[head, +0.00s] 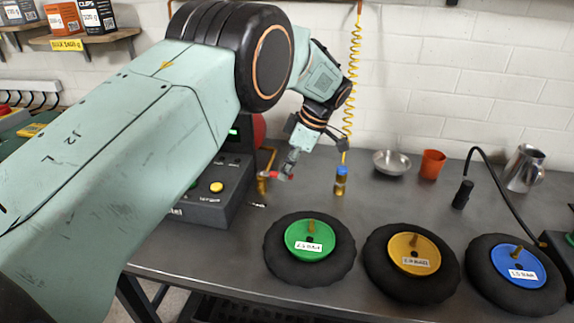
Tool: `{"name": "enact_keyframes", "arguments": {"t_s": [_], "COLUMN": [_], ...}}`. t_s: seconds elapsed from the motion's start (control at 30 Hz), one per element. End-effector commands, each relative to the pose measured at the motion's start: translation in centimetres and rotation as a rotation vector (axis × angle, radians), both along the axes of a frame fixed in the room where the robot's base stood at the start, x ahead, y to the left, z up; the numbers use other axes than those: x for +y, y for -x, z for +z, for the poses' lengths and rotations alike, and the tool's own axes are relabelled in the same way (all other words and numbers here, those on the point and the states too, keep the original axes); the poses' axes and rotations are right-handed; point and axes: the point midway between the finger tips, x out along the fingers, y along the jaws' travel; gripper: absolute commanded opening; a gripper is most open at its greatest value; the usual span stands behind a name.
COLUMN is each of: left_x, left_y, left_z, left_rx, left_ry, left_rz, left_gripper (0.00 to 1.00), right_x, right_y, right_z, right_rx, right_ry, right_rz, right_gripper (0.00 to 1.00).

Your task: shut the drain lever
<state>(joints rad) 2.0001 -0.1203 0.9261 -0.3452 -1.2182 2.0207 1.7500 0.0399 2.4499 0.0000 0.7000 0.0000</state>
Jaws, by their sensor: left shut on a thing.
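A brass drain valve (263,184) stands at the right side of a dark control box on the grey workbench. Its small red lever (277,176) sticks out to the right, roughly level. My left gripper (288,174) reaches down from above and is shut on the red lever. The fingers hide part of the lever. My right gripper is not in view.
My left arm covers much of the left and middle. A brass fitting with a blue top (341,181) hangs below a yellow coiled hose (353,75), just right of the gripper.

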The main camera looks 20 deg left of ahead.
Motion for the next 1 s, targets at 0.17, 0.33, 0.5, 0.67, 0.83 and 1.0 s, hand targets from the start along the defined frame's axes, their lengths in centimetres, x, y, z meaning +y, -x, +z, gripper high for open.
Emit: {"name": "enact_keyframes", "arguments": {"t_s": [0.17,0.33,0.5,0.67,0.83,1.0], "left_x": [-0.1,-0.1,0.0,0.0,-0.1,-1.1], "left_y": [-0.1,-0.1,-0.1,-0.1,-0.2,-0.4], "left_z": [0.2,0.2,0.2,0.2,0.5,2.7], "left_rx": [-0.009,-0.010,-0.009,-0.007,-0.007,-0.009], "left_ry": [0.001,0.001,0.001,0.001,0.000,0.000], "left_rz": [0.004,0.004,0.003,0.003,0.003,0.001], "left_gripper": [0.00,0.00,0.27,0.27,0.27,0.27], "right_x": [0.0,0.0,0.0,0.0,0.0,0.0], "right_y": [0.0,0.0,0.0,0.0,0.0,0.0], "right_z": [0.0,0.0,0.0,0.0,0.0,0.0], "right_rx": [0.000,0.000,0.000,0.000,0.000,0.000], "right_ry": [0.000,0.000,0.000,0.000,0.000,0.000], "right_rz": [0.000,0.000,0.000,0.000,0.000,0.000], "right_gripper": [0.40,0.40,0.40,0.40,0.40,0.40]}}
